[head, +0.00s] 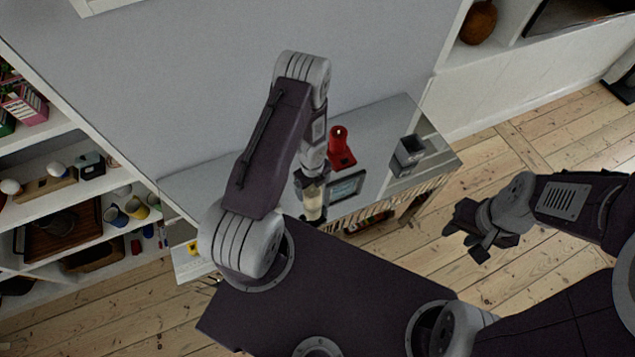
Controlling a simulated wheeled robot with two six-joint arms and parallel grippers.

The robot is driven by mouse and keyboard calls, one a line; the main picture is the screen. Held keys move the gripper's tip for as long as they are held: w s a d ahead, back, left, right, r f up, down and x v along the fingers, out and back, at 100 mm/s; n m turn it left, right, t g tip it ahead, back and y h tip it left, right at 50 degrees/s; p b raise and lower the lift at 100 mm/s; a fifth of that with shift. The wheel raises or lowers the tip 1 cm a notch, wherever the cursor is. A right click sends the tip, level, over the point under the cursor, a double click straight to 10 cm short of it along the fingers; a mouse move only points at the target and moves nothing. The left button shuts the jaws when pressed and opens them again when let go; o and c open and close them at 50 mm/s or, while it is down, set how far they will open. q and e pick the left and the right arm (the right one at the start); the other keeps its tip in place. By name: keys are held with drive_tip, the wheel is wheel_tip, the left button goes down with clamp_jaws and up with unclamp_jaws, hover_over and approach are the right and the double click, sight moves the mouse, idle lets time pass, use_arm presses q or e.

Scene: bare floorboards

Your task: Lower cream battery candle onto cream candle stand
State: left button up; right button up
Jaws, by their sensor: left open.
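The cream battery candle (312,197) shows as a small pale upright shape at the front edge of the grey shelf top, directly below my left gripper. My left gripper (311,183) points down at its upper end with jaws open, the fingers close around or beside it. The cream candle stand cannot be made out clearly; the lower end of the pale shape may be part of it. Whether candle and stand touch cannot be told. My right gripper (474,237) is open and empty over the floorboards at the right.
A red candle (338,138) on a red stand (342,160), a dark-framed screen or picture (347,187) and a grey open box (408,155) stand on the shelf top (380,128). White shelves with mugs (136,207) are at the left. The floor at right is clear.

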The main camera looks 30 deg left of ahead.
sight(313, 191)
use_arm(q)
wheel_tip(313, 191, down, 8)
drive_tip(key=b, duration=0.8)
drive_tip(key=shift+a+f, duration=0.1)
drive_tip(key=shift+a, duration=0.05)
drive_tip(key=shift+f+b, duration=0.4)
drive_tip(key=shift+f, duration=0.05)
drive_tip(key=shift+c, duration=0.6)
drive_tip(key=c, duration=1.5)
wheel_tip(313, 191, up, 5)
drive_tip(key=p, duration=0.5)
drive_tip(key=shift+r, duration=0.15)
